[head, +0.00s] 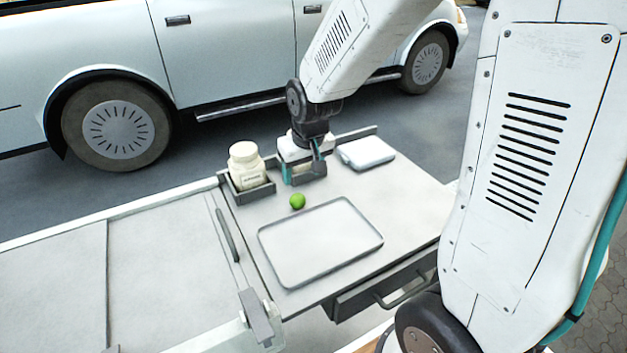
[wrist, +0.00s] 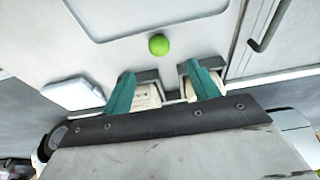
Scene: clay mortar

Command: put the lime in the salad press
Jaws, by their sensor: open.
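The bright green round lime (head: 297,201) lies on the grey worktop, just behind a shallow tray. It also shows in the wrist view (wrist: 158,44), beyond my fingertips and roughly midway between them. My gripper (head: 303,172) is behind the lime, with its two teal fingers apart and nothing visible held between them. The fingers also show in the wrist view (wrist: 162,82). I cannot make out which thing is the salad press.
An empty pale tray (head: 350,262) lies in front of the lime. A cream lidded jar (head: 246,166) stands in a dark holder at left. A flat white box (head: 367,152) lies at right. A dark holder with something pale shows by my fingers (wrist: 147,76).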

